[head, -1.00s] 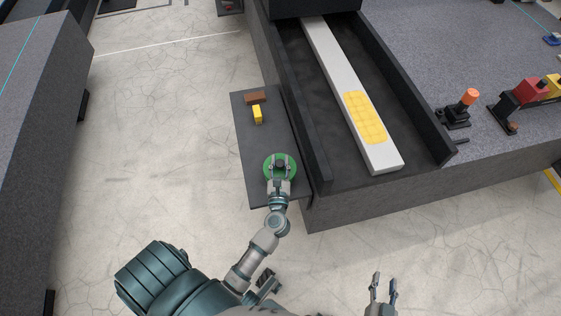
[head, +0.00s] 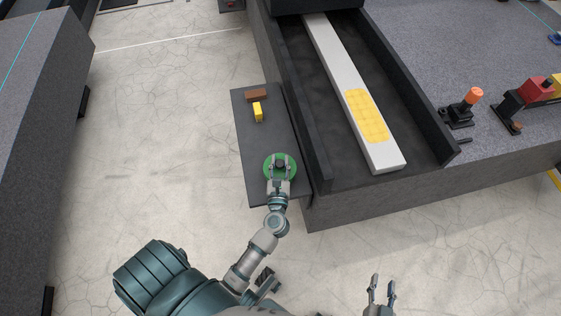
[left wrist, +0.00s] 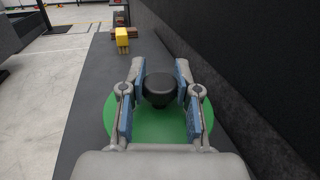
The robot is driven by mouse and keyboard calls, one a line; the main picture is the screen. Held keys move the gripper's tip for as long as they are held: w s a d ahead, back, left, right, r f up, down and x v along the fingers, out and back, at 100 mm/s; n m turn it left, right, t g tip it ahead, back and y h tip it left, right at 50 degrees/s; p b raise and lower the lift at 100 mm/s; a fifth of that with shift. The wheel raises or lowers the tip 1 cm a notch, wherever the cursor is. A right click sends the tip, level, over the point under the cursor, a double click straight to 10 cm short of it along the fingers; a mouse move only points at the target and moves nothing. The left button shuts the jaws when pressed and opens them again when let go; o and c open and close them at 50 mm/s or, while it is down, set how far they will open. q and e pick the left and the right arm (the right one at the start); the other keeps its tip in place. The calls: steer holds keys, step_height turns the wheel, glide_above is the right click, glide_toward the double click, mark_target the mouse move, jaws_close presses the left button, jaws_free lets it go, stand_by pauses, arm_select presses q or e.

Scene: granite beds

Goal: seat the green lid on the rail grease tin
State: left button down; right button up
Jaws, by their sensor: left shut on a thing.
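The green lid (head: 267,173) is a round disc with a black knob (left wrist: 160,88) at its centre. My left gripper (head: 280,164) is shut on the knob, with one finger on each side of it in the left wrist view. The lid is over the near end of a dark grey shelf (head: 258,150). The rail grease tin is not visible; if it is under the lid, the lid hides it. I cannot tell whether the lid rests on anything. My right gripper (head: 381,288) is at the bottom of the head view, its fingers apart and empty.
A yellow block (head: 258,112) and a brown block (head: 256,96) stand at the shelf's far end. A dark wall (left wrist: 210,75) runs close along the shelf's right side. A white rail (head: 350,100) lies in the trough beyond it. Open floor lies left of the shelf.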

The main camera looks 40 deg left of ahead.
arm_select(q)
steer(key=c, duration=0.7)
jaws_free()
steer(key=shift+c, duration=0.2)
steer(key=v, duration=1.2)
steer(key=shift+w+f, duration=0.1)
